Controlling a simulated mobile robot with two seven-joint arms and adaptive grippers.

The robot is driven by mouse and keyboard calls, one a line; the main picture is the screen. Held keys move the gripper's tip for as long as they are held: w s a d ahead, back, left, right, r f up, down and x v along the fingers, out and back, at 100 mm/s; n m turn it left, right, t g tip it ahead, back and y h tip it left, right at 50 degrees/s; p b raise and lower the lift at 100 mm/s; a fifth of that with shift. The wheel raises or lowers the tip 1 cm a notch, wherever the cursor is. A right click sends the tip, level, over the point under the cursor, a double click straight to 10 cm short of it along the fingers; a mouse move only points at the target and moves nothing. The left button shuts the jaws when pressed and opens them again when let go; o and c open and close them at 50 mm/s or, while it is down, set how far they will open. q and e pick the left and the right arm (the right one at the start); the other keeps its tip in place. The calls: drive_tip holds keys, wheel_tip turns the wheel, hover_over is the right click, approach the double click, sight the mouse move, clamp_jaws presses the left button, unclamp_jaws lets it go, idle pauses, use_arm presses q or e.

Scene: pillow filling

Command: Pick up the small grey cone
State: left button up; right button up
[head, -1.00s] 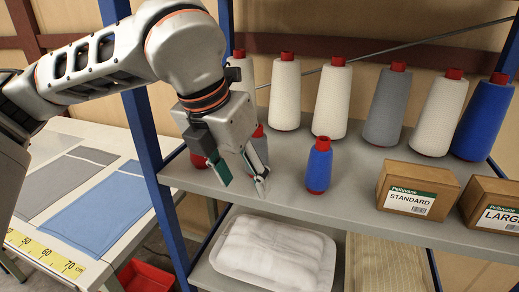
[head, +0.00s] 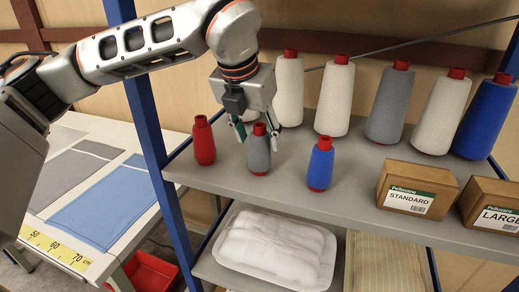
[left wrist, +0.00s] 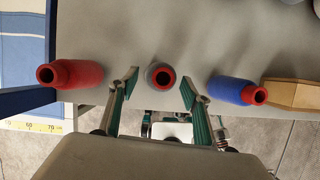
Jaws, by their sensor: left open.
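The small grey cone (head: 259,155) has a red top and base and stands upright on the upper shelf, between a small red cone (head: 204,143) and a small blue cone (head: 320,166). My left gripper (head: 257,130) is open and points down at it, with one finger on each side near its top. In the left wrist view the grey cone (left wrist: 152,77) shows end-on between the open fingertips of the left gripper (left wrist: 160,82). A gap shows on each side there. My right gripper is not in view.
Large cones stand along the back, including a grey one (head: 390,105) and a blue one (head: 484,120). Boxes marked STANDARD (head: 414,190) and LARGE (head: 490,206) are to the right. A blue post (head: 150,130) rises at the left. Clear shelf lies in front.

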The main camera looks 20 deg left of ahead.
use_arm(q)
drive_tip(key=shift+w+d+r, duration=0.1)
drive_tip(key=shift+w+d, duration=0.05)
drive_tip(key=shift+w, duration=0.8)
drive_tip(key=shift+p+x, duration=0.45)
drive_tip(key=shift+x, duration=0.75)
drive_tip(key=shift+w+f, duration=0.15)
drive_tip(key=shift+f, duration=0.25)
drive_tip(key=c, duration=1.3)
drive_tip(key=shift+r, duration=0.15)
